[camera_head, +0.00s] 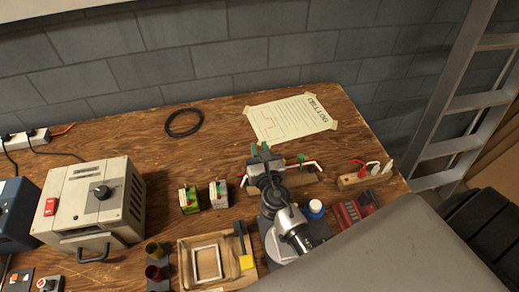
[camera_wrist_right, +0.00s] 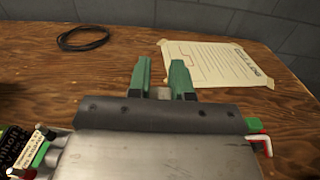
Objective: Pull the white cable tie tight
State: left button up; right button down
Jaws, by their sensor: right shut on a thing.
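My right gripper (camera_head: 260,150) is over the left part of a wooden block (camera_head: 293,179) that carries red, white and green parts. In the right wrist view, the gripper's green fingers (camera_wrist_right: 161,78) stand a little apart with a small pale piece (camera_wrist_right: 164,93) between them. It appears to be the white cable tie, with most of it hidden by the gripper. My left gripper is not in view.
A second block (camera_head: 352,181) with red and white levers stands to the right. A taped paper sheet (camera_head: 290,117) and black cable coil (camera_head: 184,123) lie behind.

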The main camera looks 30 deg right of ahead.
jog(key=c, duration=1)
grip_release()
jog(key=b+v, duration=0.2)
jog(key=v, duration=0.8)
jog(key=shift+s+b, duration=0.35)
jog(key=shift+s, duration=0.05)
jog(key=shift+a, duration=0.1)
